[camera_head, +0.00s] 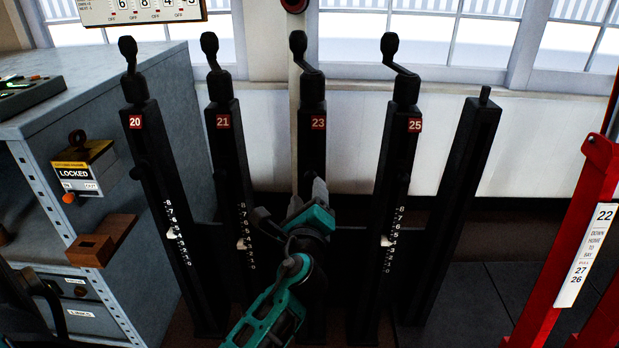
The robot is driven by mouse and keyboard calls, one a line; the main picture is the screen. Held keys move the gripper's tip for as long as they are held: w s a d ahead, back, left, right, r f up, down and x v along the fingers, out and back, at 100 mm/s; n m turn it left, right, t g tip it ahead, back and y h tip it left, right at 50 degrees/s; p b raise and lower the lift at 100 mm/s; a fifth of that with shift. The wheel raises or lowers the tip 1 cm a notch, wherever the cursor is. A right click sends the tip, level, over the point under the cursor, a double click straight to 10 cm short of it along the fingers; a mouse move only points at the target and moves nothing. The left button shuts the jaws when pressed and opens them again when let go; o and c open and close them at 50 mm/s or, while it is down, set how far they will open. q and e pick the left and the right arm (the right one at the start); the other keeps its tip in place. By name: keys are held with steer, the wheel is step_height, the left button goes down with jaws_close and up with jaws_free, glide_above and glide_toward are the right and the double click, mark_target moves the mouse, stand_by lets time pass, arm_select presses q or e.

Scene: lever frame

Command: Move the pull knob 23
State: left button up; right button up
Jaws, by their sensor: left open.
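Lever post 23 (313,160) is a black upright with a red "23" plate near its top and a black crank handle (298,43) above. My left gripper (292,202), on a teal and black arm (275,305), is in front of the lower half of this post. The gripper is open. Its fingers point up and away from me, close to the post; I cannot tell if they touch it. I cannot make out the pull knob of post 23, as the gripper covers that part. The scale of post 23 is also hidden. My right gripper is not in view.
Posts 20 (150,150), 21 (228,160) and 25 (400,150) flank post 23, with narrow gaps. A plain black post (465,190) leans at right. A grey cabinet (110,95) with a "LOCKED" box (78,165) stands left, a red frame (570,250) right.

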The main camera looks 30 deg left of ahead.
mark_target(309, 179)
arm_select(q)
steer(key=b+x, duration=0.1)
steer(key=x, duration=0.7)
steer(key=shift+w, duration=0.15)
jaws_close()
stand_by(0.4)
